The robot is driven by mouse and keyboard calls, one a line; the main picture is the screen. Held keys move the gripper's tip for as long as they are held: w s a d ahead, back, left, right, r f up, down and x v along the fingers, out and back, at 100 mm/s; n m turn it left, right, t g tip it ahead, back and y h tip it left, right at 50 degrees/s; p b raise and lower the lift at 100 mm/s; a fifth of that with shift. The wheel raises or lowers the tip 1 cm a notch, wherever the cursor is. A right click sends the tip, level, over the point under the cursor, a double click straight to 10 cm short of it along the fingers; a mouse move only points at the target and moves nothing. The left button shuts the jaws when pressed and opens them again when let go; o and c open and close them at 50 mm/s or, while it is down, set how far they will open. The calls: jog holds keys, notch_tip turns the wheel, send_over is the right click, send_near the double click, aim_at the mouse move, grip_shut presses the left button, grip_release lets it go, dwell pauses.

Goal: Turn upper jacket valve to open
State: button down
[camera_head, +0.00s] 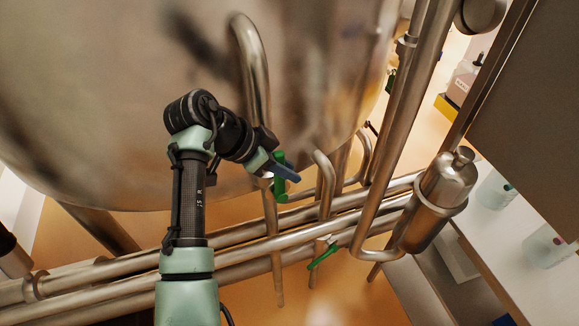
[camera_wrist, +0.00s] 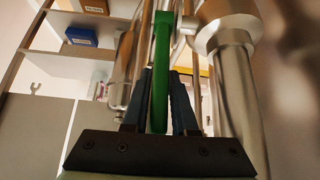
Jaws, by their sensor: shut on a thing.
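The upper jacket valve shows a green lever handle (camera_head: 279,190) on a vertical steel pipe beside the big vessel. In the wrist view the same green handle (camera_wrist: 161,60) runs upright between my fingers. My gripper (camera_head: 284,172) has blue fingers and is shut on this handle; it also shows in the wrist view (camera_wrist: 162,90), with one finger on each side of the handle. The valve body is mostly hidden behind my gripper. A second, lower valve with a green handle (camera_head: 322,256) sits below and to the right, apart from my gripper.
The large steel vessel (camera_head: 110,120) fills the upper left, close above my arm. Several steel pipes (camera_head: 130,275) cross below. A steel canister (camera_head: 440,195) and a thick pipe (camera_head: 400,110) stand to the right. A blue box (camera_wrist: 82,36) sits on a shelf.

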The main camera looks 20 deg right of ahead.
jog(key=shift+a+f, duration=0.2)
jog(key=shift+a, duration=0.3)
jog(key=c, duration=1)
grip_release()
jog(key=shift+a, duration=0.1)
jog(key=o, duration=0.3)
jog(key=shift+s+a+r, duration=0.1)
jog(key=shift+a+r, duration=0.05)
jog(key=shift+a, duration=0.1)
jog(key=shift+d, duration=0.35)
jog(key=b+v, duration=0.4)
jog(key=v, duration=0.9)
jog(key=shift+a, duration=0.1)
jog(key=shift+a, duration=0.1)
